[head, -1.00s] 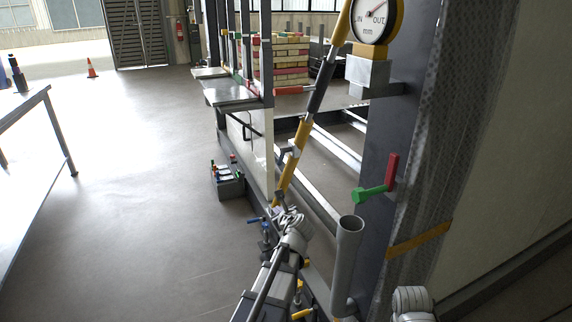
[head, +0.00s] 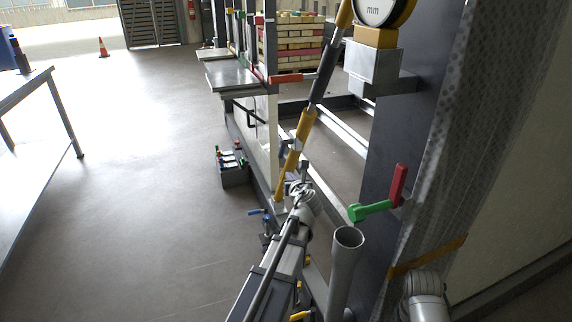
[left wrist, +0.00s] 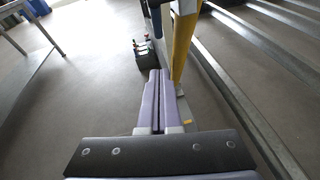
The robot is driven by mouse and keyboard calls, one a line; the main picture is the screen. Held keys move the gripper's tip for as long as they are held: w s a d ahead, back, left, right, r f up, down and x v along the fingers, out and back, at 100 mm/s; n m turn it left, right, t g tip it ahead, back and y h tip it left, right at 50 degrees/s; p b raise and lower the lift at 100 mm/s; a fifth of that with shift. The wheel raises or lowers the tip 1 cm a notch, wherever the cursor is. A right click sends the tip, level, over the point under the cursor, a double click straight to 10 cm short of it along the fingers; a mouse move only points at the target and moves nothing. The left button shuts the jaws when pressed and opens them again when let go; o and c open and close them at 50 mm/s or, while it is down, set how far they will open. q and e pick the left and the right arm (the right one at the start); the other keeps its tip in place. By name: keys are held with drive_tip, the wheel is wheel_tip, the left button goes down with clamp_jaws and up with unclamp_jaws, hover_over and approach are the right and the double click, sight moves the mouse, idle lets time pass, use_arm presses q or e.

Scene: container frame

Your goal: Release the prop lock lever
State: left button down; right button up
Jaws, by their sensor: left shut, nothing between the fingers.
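A slanted yellow and dark prop (head: 305,128) runs from the upper middle of the head view down to the left gripper. A small grey-blue fitting (head: 285,147) sits on its lower part; I cannot tell its shape. A lever with a green hub and red handle (head: 375,208) sticks out from the dark post, its red end pointing up. My left gripper (head: 300,186) is shut and empty beside the prop's lower end. In the left wrist view its purple fingers (left wrist: 158,78) lie together, just left of the yellow prop (left wrist: 183,45). My right gripper is not in view.
A grey open tube (head: 347,238) stands right of my left arm. A box with small coloured levers (head: 234,172) is on the floor to the left. Open floor lies left, up to a table (head: 30,95).

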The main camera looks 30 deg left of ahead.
use_arm(q)
drive_tip(key=b, duration=0.3)
approach(281, 156)
wheel_tip(281, 156, down, 4)
drive_tip(key=w+a, duration=0.1)
drive_tip(key=w, duration=0.1)
drive_tip(key=shift+w+a+r+p, duration=0.85)
drive_tip(key=shift+a+r+p, duration=0.1)
drive_tip(key=shift+r+p, duration=0.05)
drive_tip(key=shift+w+a+r, duration=0.15)
drive_tip(key=shift+w+a, duration=0.15)
